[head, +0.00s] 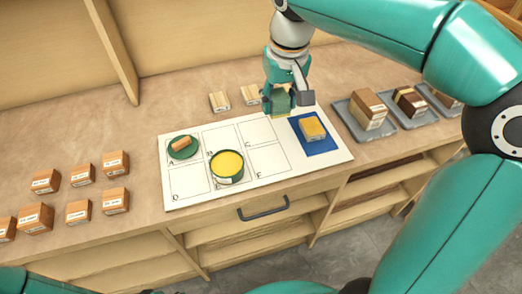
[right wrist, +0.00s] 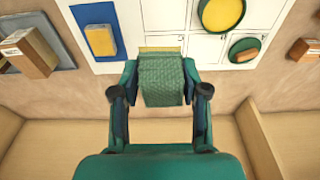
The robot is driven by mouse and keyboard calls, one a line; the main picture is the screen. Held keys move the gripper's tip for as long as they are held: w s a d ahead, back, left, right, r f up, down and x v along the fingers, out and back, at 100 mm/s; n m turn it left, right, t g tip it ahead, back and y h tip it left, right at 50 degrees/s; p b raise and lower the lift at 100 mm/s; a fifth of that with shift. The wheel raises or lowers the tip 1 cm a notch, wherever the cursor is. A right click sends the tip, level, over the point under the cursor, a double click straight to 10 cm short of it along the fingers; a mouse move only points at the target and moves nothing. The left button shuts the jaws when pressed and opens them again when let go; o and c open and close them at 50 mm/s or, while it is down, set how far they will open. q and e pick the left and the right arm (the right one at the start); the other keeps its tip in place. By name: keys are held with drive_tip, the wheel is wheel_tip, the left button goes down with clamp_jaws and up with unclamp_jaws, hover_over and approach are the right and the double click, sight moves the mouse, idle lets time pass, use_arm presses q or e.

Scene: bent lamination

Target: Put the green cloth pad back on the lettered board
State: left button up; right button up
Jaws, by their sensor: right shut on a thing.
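The green cloth pad (right wrist: 162,82) is between the fingers of my right gripper (head: 284,96). It is woven and green, with a pale yellow strip along its far edge in the right wrist view. In the head view the gripper is above the back edge of the white lettered board (head: 188,185), near cell C; I cannot tell whether the pad touches anything. The board has cells marked with letters. A green disc (head: 193,153) with a wooden block on it lies at A. A round yellow-topped green tin (head: 228,165) covers part of the lower middle cell. My left gripper is not in view.
A yellow-topped block (head: 312,127) sits on a blue square (head: 327,146) at the board's right. Grey trays (head: 366,132) with blocks stand further right. Several labelled wooden blocks (head: 115,162) stand at left. Two pale blocks (head: 219,101) lie behind the board. Cell F looks clear.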

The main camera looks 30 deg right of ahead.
sight(273, 162)
drive_tip(key=shift+w, duration=0.1)
wheel_tip(273, 162, down, 20)
drive_tip(key=shift+w+a+r+b, duration=0.1)
drive_tip(key=shift+r+b, duration=0.1)
drive_tip(key=shift+b, duration=0.1)
idle(0.3)
drive_tip(key=o, duration=1)
drive_tip(key=r, duration=0.4)
drive_tip(key=s+r, duration=0.1)
drive_tip(key=r, duration=0.7)
drive_tip(key=shift+s+a, duration=0.15)
drive_tip(key=shift+s, duration=0.25)
